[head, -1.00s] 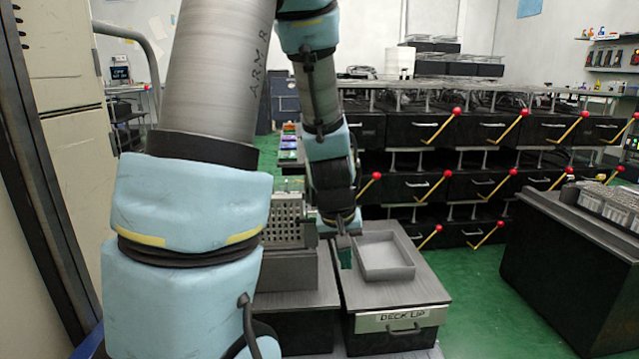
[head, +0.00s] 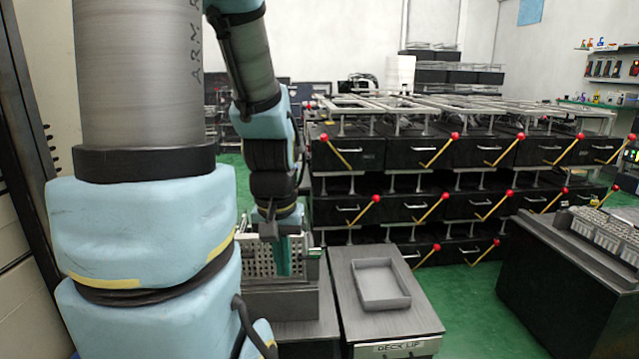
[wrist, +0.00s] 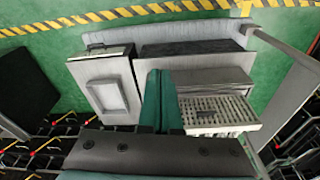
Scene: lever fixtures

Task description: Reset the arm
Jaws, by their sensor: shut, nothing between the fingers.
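My gripper (head: 284,262) points down with its green fingers together, in front of a grey perforated rack (head: 262,268) in the head view. In the wrist view my gripper (wrist: 160,78) shows as two green fingers side by side, empty. Black boxes with yellow levers and red knobs stand in stacked rows; one lever (head: 336,150) is at the upper left of the rows and another (head: 440,150) is to its right. My gripper is apart from the levers. My upper arm covers the left of the head view.
A shallow grey tray (head: 380,283) sits on a box labelled "DECK LIP" (head: 398,348), right of the rack. A dark bench (head: 555,275) stands at the right. Green floor (head: 455,300) is clear between them.

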